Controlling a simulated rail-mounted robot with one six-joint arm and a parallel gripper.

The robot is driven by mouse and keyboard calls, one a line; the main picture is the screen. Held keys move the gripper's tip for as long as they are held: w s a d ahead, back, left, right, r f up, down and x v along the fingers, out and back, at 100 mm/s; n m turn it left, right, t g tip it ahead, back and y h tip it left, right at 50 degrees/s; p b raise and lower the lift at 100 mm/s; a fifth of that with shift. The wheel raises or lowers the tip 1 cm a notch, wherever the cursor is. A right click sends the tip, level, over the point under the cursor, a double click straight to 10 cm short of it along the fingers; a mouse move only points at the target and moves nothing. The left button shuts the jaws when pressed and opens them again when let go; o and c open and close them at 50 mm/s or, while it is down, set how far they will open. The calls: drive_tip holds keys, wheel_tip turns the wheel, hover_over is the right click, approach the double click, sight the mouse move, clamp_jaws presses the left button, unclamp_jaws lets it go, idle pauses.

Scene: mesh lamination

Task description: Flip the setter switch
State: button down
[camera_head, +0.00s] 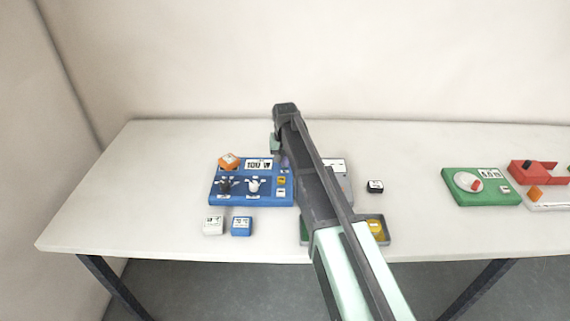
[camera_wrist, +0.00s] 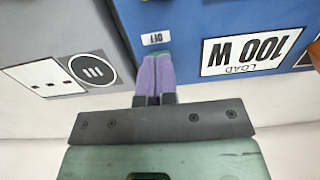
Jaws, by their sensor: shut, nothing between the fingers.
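The blue panel (camera_head: 212,196) stands on the table left of my arm, with a "100 W" display, a black knob and a white knob. In the wrist view the blue panel (camera_wrist: 190,25) shows an upside-down "LOAD 100 W" display (camera_wrist: 243,50) and a small "OFF" label (camera_wrist: 156,38). My gripper (camera_wrist: 155,62) has its two purple fingers together and empty.
A grey device (camera_wrist: 45,40) with a round three-bar button sits beside the blue panel. A tray (camera_head: 385,232), a small dark block (camera_head: 375,186) and white (camera_head: 213,226) and blue (camera_head: 242,227) blocks lie nearby. A green device (camera_head: 480,197) stands right. The left table is clear.

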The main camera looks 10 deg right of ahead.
drive_tip(key=shift+f, duration=0.2)
drive_tip(key=shift+r, duration=0.1)
wheel_tip(320, 180, up, 7)
drive_tip(key=p, duration=0.7)
drive_tip(key=shift+s, duration=0.2)
drive_tip(key=s+a+n, duration=0.2)
drive_tip(key=s, duration=2.6)
drive_tip(key=shift+n, duration=0.4)
